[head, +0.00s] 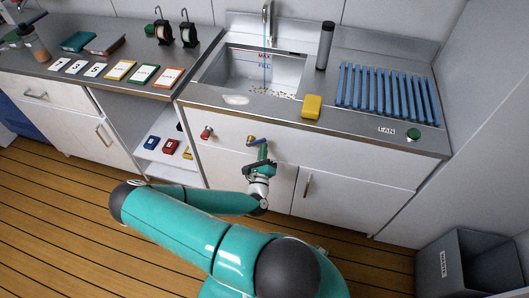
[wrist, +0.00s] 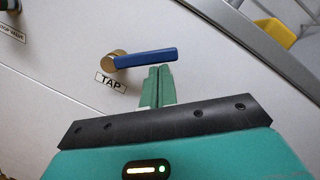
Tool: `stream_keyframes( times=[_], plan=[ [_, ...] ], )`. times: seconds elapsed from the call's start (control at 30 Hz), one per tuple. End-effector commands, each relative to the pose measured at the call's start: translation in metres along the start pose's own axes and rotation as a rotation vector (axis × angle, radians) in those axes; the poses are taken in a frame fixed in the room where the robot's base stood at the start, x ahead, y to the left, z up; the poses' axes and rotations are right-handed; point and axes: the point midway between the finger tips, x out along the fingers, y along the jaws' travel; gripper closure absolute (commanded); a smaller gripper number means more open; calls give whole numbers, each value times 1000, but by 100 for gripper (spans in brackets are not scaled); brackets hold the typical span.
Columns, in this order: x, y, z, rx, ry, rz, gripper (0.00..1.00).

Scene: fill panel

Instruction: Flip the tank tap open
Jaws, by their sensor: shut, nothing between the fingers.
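The tap is on the white cabinet front below the sink. In the wrist view its blue lever (wrist: 147,58) points right from a round brass hub (wrist: 116,60), with a TAP label (wrist: 110,83) below. In the head view the tap (head: 251,139) is small and partly behind my gripper. My gripper (wrist: 159,72) is shut and empty. Its green fingertips are just below the lever's middle in the wrist view; I cannot tell whether they touch it. In the head view my gripper (head: 263,150) reaches up to the cabinet front beside the tap.
A red stop valve (head: 206,132) sits left of the tap on the same front. Above are the sink (head: 225,75) with MAX and FILL marks, a yellow sponge (head: 312,107) and a blue rack (head: 385,92). A door handle (head: 306,186) juts out at lower right. A grey bin (head: 450,270) stands right.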

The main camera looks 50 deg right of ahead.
Motion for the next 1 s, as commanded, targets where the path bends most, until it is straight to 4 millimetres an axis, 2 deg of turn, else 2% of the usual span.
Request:
stream_keyframes(
  times=[0.67, 1.0],
  plan=[
    [12, -6, 40, -608, -5, 153, 100],
    [15, -2, 52, -608, -2, 153, 100]
  ],
)
